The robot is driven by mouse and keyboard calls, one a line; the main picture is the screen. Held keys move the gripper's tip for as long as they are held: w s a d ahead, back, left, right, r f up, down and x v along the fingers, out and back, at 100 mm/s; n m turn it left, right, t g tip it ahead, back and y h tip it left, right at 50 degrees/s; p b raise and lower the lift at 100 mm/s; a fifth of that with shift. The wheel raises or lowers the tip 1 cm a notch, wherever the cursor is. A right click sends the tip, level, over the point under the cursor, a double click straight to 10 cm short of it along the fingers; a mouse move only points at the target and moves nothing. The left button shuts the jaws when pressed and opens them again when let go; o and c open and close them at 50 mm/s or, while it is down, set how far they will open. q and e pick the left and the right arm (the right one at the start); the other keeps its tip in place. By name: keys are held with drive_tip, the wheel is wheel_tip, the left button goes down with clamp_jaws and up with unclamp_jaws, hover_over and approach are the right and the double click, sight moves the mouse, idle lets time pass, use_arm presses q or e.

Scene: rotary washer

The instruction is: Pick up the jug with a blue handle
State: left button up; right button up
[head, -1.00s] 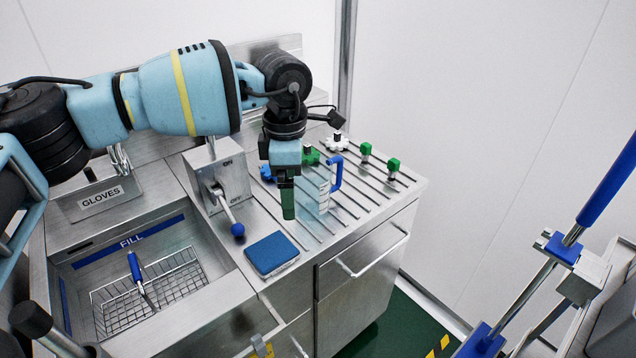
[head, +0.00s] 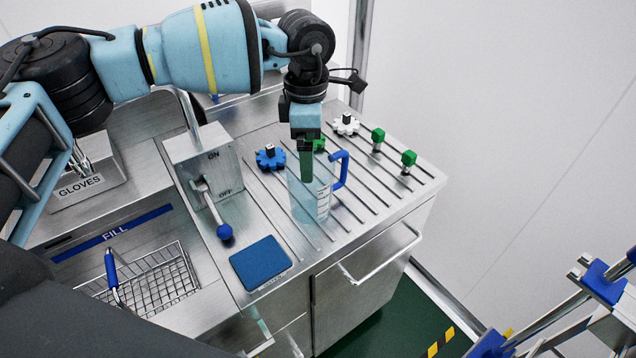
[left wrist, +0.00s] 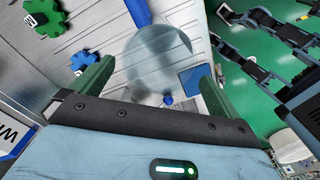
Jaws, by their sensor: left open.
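The clear jug (head: 312,203) with a blue handle (head: 342,168) stands upright on the ribbed metal drainboard, handle towards the right back. My left gripper (head: 306,165) points down over the jug, its green fingers overlapping the jug's upper part in the head view. In the left wrist view the jug (left wrist: 158,58) shows as a round, see-through shape between the lines of the two spread fingers of my left gripper (left wrist: 150,82); its handle (left wrist: 138,12) is at the top edge. The gripper is open and holds nothing. Whether a finger touches the jug I cannot tell. My right gripper is not in view.
A blue gear (head: 270,158), a white gear (head: 346,124) and green-topped pegs (head: 408,160) stand around the jug. A blue pad (head: 260,263) lies in front. A lever box (head: 203,165) and a sink with a wire basket (head: 160,285) are to the left.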

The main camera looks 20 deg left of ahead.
use_arm(q)
wheel_tip(320, 180, down, 7)
drive_tip(key=shift+d+p, duration=0.3)
drive_tip(key=shift+d, duration=0.05)
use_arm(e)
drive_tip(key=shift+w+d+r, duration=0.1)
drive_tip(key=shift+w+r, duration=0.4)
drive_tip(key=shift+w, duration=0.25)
use_arm(q)
drive_tip(key=shift+r, duration=0.1)
drive_tip(key=shift+c, duration=0.4)
drive_tip(key=shift+w, duration=0.1)
drive_tip(key=c, duration=0.8)
drive_tip(key=shift+r, duration=0.1)
